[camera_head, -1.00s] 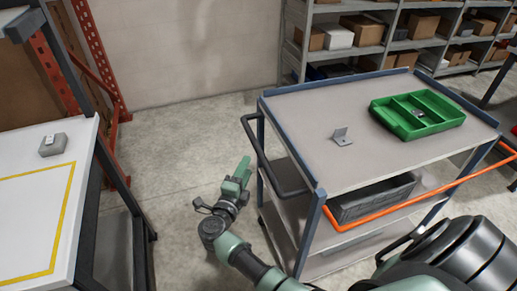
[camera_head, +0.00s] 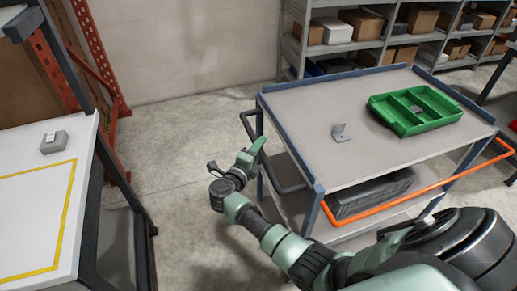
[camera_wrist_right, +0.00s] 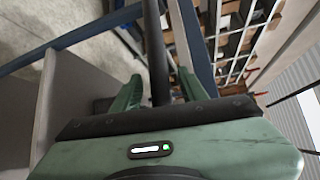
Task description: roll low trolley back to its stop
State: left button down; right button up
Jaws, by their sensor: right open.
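The trolley (camera_head: 392,160) has a grey top with blue edges and legs, and shelves beneath. Its dark looped handle (camera_head: 249,124) sticks out at its left end. My right gripper (camera_head: 253,150) is beside this handle, at the trolley's left end. In the right wrist view the open fingers of my right gripper (camera_wrist_right: 160,88) stand on either side of a dark bar (camera_wrist_right: 155,50), which looks like the handle. I cannot tell whether they touch it. My left gripper is not in view. No stop can be made out.
A green divided tray (camera_head: 452,107) and a small metal bracket (camera_head: 340,133) stand on the trolley top. A grey crate (camera_head: 370,194) is on a shelf below. An orange rail (camera_head: 420,191) runs along the near side. A white table (camera_head: 30,215) stands left, with clear floor (camera_head: 185,150) between.

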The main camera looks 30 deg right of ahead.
grip_shut()
jog(key=shift+f, duration=0.15)
dwell(1.2)
